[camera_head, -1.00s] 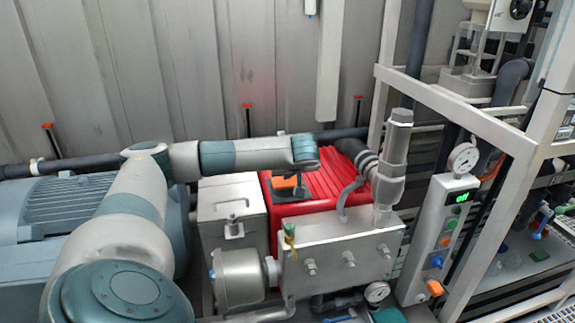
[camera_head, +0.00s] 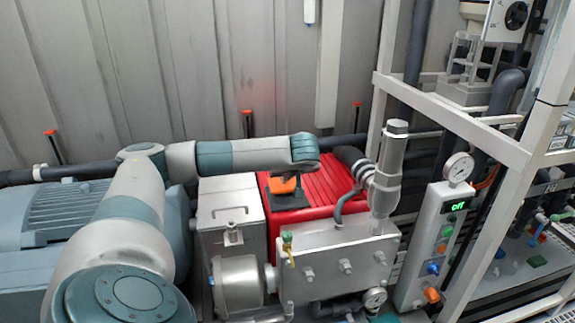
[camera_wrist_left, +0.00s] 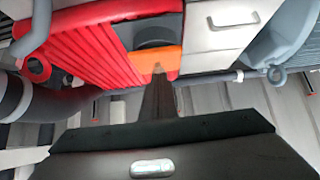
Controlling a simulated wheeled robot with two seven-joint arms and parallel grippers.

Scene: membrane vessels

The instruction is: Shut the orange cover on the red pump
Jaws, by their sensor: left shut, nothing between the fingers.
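The red pump (camera_head: 316,188) is a ribbed red housing in the middle of the head view, and its ribs fill the upper left of the left wrist view (camera_wrist_left: 85,35). The orange cover (camera_head: 283,186) stands on its near left part, seemingly raised behind a dark part; the wrist view shows it (camera_wrist_left: 143,61) beside a dark round part (camera_wrist_left: 155,36). My left gripper (camera_wrist_left: 158,69) is shut and empty, its tip over the orange cover's edge; whether it touches is unclear. In the head view the fingers are largely hidden. My right gripper is not in view.
A grey metal box (camera_head: 230,205) with a handle stands left of the pump. A grey block with bolts (camera_head: 335,262) and a vertical pipe (camera_head: 388,170) stand in front and right. A white frame (camera_head: 460,110) and a control panel reading "off" (camera_head: 430,245) are further right.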

